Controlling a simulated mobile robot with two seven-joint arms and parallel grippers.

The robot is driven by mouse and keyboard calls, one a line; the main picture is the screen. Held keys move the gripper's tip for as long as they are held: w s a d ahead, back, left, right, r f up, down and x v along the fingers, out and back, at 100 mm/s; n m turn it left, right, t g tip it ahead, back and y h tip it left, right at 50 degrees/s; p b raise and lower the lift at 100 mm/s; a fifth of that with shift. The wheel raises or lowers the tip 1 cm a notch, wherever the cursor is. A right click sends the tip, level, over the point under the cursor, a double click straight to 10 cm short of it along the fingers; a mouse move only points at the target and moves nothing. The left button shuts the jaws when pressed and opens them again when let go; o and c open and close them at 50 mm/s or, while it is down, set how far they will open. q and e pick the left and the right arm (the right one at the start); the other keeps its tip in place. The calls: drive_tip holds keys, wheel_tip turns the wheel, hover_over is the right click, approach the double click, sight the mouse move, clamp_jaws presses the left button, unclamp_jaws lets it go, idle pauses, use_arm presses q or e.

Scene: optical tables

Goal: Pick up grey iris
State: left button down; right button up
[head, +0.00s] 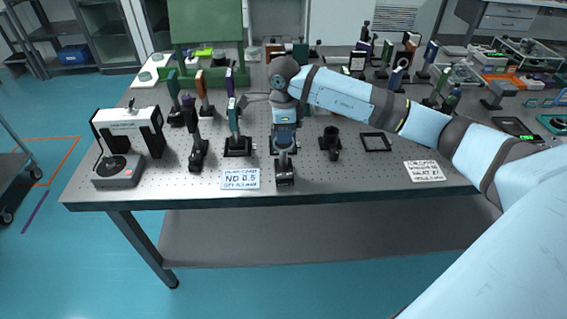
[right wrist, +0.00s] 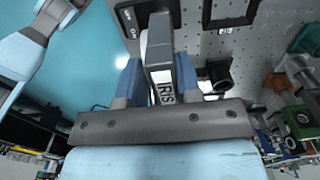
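The grey iris (right wrist: 173,58) stands upright between the two blue fingers of my right gripper (right wrist: 160,85) in the right wrist view, with an "IRIS" label facing the palm. The fingers lie against both its sides with no clear gap. In the head view my right gripper (head: 285,132) points down over the iris (head: 285,165), near the table's front edge. The iris's dark base shows below the fingers; I cannot tell whether it touches the table. My left gripper is not in view.
The perforated optical table (head: 330,185) holds a dark post mount (head: 330,142) and a square black frame (head: 376,142) to the right. Other mounts (head: 197,150) (head: 237,146) stand left. An "ND 0.5" card (head: 240,179) lies in front, another card (head: 424,171) at right.

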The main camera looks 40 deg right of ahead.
clamp_jaws()
drive_tip(key=shift+r, duration=0.2)
